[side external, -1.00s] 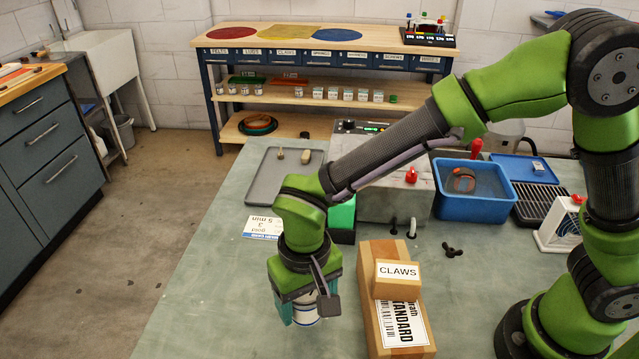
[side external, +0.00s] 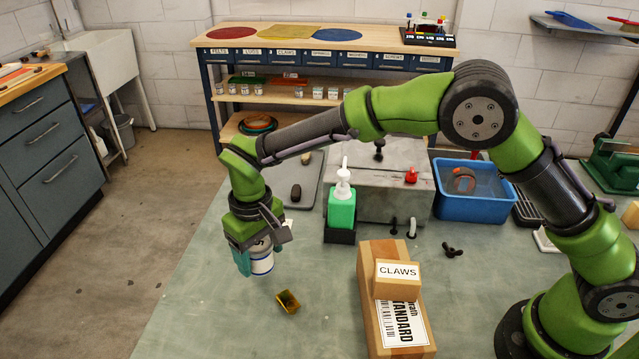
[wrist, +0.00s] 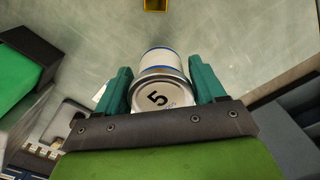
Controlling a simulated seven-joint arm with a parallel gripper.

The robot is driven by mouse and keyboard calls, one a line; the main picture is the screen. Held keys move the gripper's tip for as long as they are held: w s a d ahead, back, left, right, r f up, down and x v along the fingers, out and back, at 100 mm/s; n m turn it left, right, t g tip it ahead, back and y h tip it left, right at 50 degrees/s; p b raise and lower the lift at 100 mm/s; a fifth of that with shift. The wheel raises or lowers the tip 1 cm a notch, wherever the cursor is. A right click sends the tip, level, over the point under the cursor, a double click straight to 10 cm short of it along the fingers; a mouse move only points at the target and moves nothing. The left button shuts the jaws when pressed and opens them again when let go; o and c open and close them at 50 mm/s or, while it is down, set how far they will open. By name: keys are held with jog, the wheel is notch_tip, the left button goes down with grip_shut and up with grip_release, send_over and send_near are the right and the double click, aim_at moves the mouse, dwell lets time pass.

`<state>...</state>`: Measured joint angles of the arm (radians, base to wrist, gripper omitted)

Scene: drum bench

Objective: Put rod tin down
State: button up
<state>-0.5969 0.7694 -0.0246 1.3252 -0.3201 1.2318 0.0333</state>
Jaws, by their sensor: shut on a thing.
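The rod tin (side external: 262,259) is a small white can with a blue band. Its lid, marked 5, faces the wrist camera in the wrist view (wrist: 163,97). My gripper (side external: 254,258) is shut on the tin, with one teal finger on each side of it. It holds the tin over the green bench top (side external: 200,310), left of the cardboard box. I cannot tell whether the tin's base touches the bench.
A small yellow open box (side external: 288,302) lies on the bench just below and right of the tin. A green pump bottle (side external: 341,208) stands to the right. A cardboard box (side external: 372,320) carries a CLAWS box (side external: 397,279). The bench's left part is clear.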

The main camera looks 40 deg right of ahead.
jog(key=shift+w+a+f, duration=0.15)
jog(key=shift+w+a, duration=0.4)
jog(key=shift+w, duration=0.3)
jog(key=shift+w+a+f, duration=0.1)
jog(key=shift+w+a, duration=0.45)
jog(key=shift+w, duration=0.25)
jog(key=shift+f, duration=1.65)
jog(key=shift+f, duration=0.1)
jog(key=o, duration=1.2)
jog(key=shift+f, duration=0.1)
